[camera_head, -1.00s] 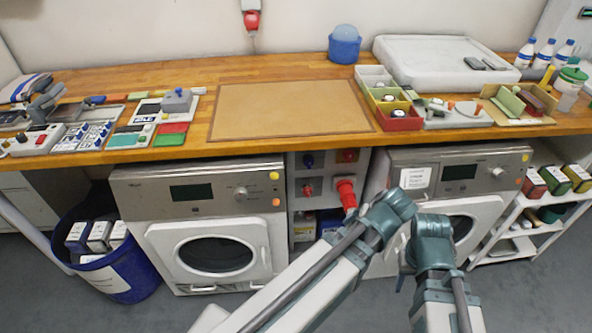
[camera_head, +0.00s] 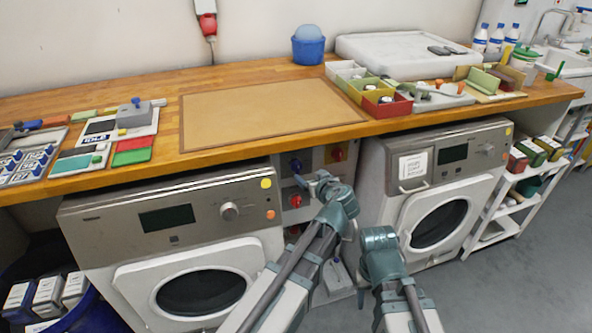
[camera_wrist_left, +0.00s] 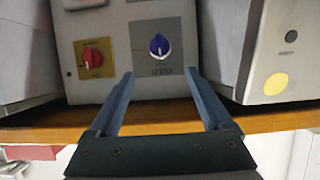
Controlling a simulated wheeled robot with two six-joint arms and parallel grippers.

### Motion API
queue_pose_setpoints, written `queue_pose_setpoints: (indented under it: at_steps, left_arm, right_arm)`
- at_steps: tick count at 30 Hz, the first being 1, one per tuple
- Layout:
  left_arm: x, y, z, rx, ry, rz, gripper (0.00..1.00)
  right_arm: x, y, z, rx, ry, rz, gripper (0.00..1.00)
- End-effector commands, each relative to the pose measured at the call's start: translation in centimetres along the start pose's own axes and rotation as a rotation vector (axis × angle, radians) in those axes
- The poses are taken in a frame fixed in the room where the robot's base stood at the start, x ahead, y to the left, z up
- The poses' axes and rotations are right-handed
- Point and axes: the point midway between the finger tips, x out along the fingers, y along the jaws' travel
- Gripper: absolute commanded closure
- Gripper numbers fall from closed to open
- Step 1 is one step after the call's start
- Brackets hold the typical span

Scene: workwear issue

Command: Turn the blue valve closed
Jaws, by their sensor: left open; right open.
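The blue valve (camera_head: 296,166) is a round knob on the grey panel between the two machines, under the worktop. My left gripper (camera_head: 318,182) is just in front of the panel, right of and slightly below the valve in the head view. In the wrist view, my left gripper (camera_wrist_left: 160,76) is open and empty, its fingers apart on either side below the valve, not touching it. My right gripper (camera_head: 362,285) is low, mostly hidden by its own arm.
Red knobs, one (camera_head: 336,153) on a yellow plate and one (camera_head: 296,201) lower, share the panel. It is flanked by a left machine (camera_head: 150,220) and a right machine (camera_head: 440,160). The worktop edge (camera_head: 240,158) overhangs the panel. Floor at the right is clear.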

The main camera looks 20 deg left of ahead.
Motion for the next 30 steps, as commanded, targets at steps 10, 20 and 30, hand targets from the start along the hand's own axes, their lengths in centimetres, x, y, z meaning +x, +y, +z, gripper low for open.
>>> queue_pose_setpoints:
  at_steps: [10, 20, 30]
  left_arm:
    - [7.4, 0.1, 0.3, 0.0, -0.001, -0.002, 0.17]
    - [11.8, 0.1, 0.2, 0.0, -0.002, -0.002, 0.17]
    - [12.7, 0.0, 0.1, 0.0, -0.002, 0.0, 0.17]
  right_arm:
    - [3.1, -0.3, -0.2, 0.0, 0.0, 0.0, 0.5]
    - [4.6, -0.4, -0.3, -0.001, 0.0, 0.001, 0.5]
    - [4.8, -0.4, -0.3, -0.001, 0.0, 0.002, 0.5]
